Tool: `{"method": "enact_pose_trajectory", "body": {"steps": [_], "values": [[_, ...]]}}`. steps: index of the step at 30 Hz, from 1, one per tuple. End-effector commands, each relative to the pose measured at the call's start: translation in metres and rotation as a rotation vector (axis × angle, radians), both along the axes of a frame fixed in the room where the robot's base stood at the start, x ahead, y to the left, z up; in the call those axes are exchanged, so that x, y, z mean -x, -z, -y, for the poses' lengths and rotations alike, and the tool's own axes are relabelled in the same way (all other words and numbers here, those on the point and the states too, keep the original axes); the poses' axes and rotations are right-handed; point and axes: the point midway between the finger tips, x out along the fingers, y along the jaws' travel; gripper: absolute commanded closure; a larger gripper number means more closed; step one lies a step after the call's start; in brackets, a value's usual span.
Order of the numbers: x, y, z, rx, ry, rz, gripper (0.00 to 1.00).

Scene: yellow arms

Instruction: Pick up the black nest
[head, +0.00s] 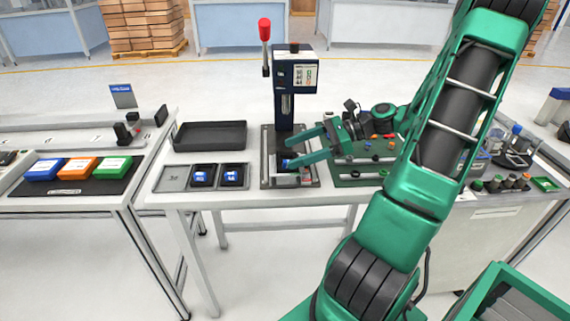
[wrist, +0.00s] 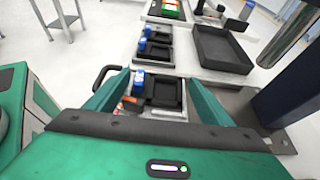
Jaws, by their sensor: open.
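A black nest (wrist: 167,93) with a blue part at its left side sits on the base of a press. It lies between the spread fingers of my gripper (wrist: 157,79) in the wrist view. In the head view my gripper (head: 290,151) is open and reaches left over the press base, and partly hides this nest. Two more black nests with blue parts, the left one (head: 203,175) and the right one (head: 235,175), lie side by side in a grey tray left of the press. I cannot tell whether the fingers touch the nest.
The press (head: 284,105) has a dark column and a red-knobbed lever (head: 265,30). An empty black tray (head: 210,135) lies behind the grey tray (head: 173,179). A green tool board (head: 358,170) is right of the press. Blue, orange and green boxes (head: 80,168) stand on the left table.

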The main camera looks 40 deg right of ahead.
Motion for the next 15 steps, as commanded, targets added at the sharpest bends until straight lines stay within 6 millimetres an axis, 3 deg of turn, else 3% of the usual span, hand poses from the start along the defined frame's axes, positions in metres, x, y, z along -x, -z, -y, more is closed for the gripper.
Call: {"method": "enact_pose_trajectory", "body": {"steps": [6, 15], "values": [[-0.015, 0.010, -0.022, -0.002, -0.002, 0.001, 0.25], [-0.017, 0.012, -0.026, -0.001, 0.000, 0.001, 0.25]]}}
